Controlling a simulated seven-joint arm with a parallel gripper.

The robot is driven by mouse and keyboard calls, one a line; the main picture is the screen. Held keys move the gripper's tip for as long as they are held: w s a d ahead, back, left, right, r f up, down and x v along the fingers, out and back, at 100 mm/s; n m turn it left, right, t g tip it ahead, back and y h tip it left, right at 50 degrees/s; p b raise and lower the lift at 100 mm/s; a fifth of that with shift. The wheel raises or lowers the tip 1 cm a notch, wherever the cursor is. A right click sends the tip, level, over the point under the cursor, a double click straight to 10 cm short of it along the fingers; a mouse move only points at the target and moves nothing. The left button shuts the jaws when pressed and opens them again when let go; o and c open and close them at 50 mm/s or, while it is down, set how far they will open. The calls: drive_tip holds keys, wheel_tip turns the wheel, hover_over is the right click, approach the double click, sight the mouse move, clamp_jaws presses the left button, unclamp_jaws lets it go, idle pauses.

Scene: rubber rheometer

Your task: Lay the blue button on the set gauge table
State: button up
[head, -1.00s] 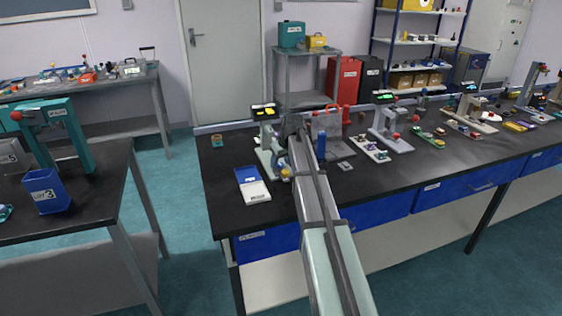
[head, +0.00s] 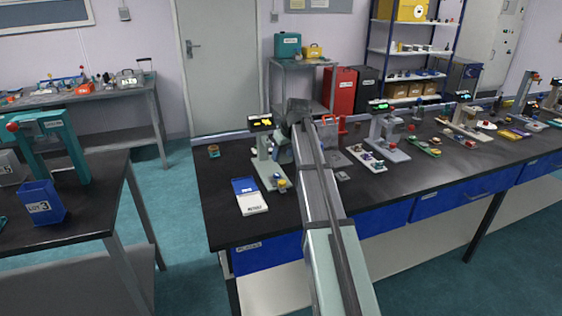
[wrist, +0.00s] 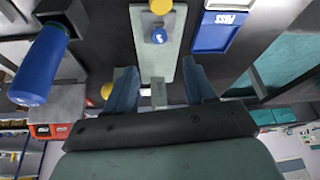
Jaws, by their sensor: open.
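The blue button (wrist: 159,36) sits on a pale grey-green plate (wrist: 150,58), close to a yellow round piece (wrist: 161,6). In the head view, the plate looks like the base of the left gauge stand (head: 262,148), with small blue and yellow pieces at its front. I cannot tell whether this plate or a smaller part on it is the set gauge table. My gripper (wrist: 158,65) is open, its two blue-grey fingers apart with nothing held between them. It is above the plate, with the button beyond the fingertips. In the head view, my gripper (head: 298,110) hides part of the stand area.
A blue and white PASS tray (head: 250,196) lies left of the stand. A blue cylinder (wrist: 40,65) stands at the left in the wrist view. More instruments (head: 386,140) line the bench to the right.

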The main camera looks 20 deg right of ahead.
drive_tip(key=shift+v, duration=0.8)
